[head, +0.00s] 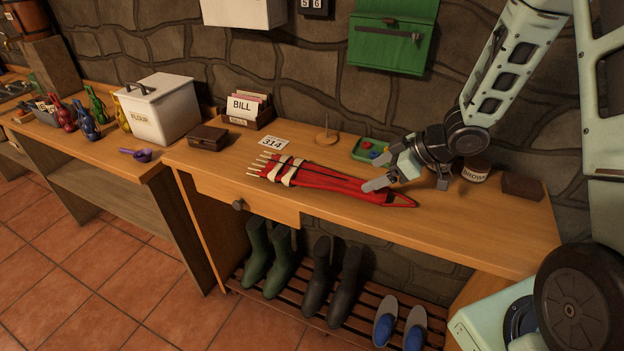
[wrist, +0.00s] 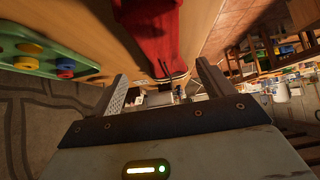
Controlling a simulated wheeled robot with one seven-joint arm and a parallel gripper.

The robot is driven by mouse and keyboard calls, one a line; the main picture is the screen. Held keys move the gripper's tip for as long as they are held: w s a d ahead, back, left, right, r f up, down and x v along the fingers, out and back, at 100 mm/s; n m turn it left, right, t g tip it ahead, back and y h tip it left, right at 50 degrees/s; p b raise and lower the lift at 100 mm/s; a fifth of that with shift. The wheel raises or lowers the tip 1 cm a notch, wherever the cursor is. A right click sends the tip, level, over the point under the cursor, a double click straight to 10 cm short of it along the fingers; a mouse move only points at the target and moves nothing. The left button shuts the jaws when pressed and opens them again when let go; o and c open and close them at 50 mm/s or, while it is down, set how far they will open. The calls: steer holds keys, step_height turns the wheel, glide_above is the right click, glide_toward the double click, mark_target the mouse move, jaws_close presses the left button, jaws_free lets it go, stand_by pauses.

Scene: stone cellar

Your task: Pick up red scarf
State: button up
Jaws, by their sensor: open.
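The red scarf (head: 330,182) lies lengthwise on the wooden bench, with cream bands and pale fringe at its left end and a pointed right end. In the wrist view, the red scarf (wrist: 155,32) shows ahead of my fingers, roughly centred between them. My gripper (head: 377,174) is open just above the scarf's right part, and its fingers hide a little of it. The wrist view shows my gripper (wrist: 163,84) with two spread fingers and nothing held between them. I cannot tell whether a fingertip touches the scarf.
A green tray (head: 372,155) with small coloured pieces lies behind the scarf. A wooden peg stand (head: 326,138), a 314 card (head: 273,142), a labelled jar (head: 475,169) and a brown block (head: 522,187) stand around. Bench front right is clear. Boots (head: 344,282) stand below.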

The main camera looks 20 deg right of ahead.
mark_target(355, 183)
steer(key=shift+x, duration=3.6)
steer(key=shift+s+a+r, duration=0.1)
steer(key=shift+s+a, duration=0.05)
steer(key=c, duration=1.1)
